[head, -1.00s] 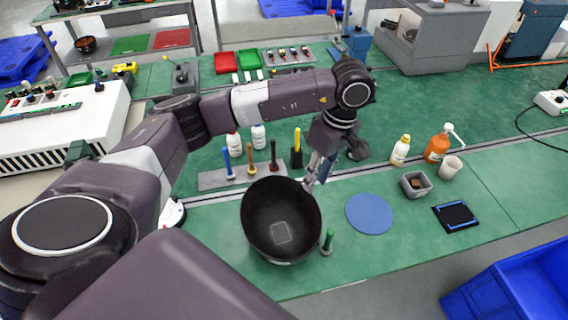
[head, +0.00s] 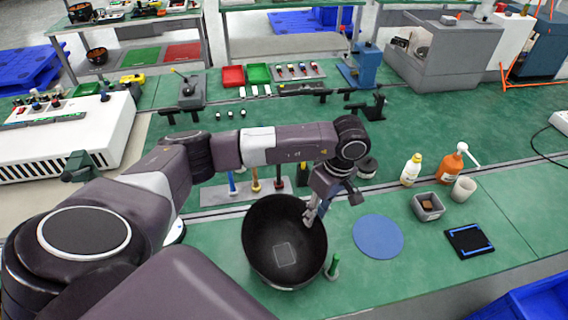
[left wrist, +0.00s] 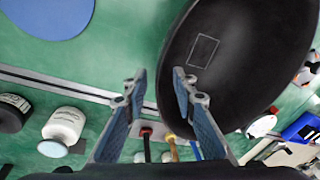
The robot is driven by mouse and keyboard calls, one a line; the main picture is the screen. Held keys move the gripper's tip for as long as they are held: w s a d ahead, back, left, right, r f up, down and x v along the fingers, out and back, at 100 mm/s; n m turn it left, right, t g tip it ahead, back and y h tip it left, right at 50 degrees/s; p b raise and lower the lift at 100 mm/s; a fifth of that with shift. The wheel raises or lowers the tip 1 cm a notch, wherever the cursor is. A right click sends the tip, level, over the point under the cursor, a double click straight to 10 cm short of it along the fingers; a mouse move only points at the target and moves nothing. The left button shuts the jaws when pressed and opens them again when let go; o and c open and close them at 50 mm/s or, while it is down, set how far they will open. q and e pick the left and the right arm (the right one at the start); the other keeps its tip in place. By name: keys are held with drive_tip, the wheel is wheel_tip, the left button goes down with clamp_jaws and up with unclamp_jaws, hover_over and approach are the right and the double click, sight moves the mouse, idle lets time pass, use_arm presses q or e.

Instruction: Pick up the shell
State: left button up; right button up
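The shell (head: 268,245) is a large black bowl with a pale square outline in its bottom. It stands open side up on the green bench, and it also fills the upper right of the left wrist view (left wrist: 235,60). My left gripper (head: 311,214) is at the shell's right rim. In the left wrist view my left gripper (left wrist: 160,88) has its two fingers spread wide. One finger overlaps the shell's dark inside and the other is outside, with the rim between them. I cannot tell whether either finger touches it. My right gripper is not in view.
A green-handled upright tool (head: 332,267) stands close to the shell's right side. A blue round mat (head: 378,237), a grey bin (head: 427,207), a cup (head: 463,189) and bottles (head: 411,170) lie further right. A rack of handled tools (head: 215,195) stands behind the shell.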

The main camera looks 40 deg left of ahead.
use_arm(q)
wheel_tip(320, 180, down, 2)
drive_tip(key=shift+a+f, duration=0.1)
drive_tip(key=shift+a, duration=0.05)
drive_tip(key=c, duration=0.5)
drive_tip(key=shift+s, duration=0.1)
clamp_jaws()
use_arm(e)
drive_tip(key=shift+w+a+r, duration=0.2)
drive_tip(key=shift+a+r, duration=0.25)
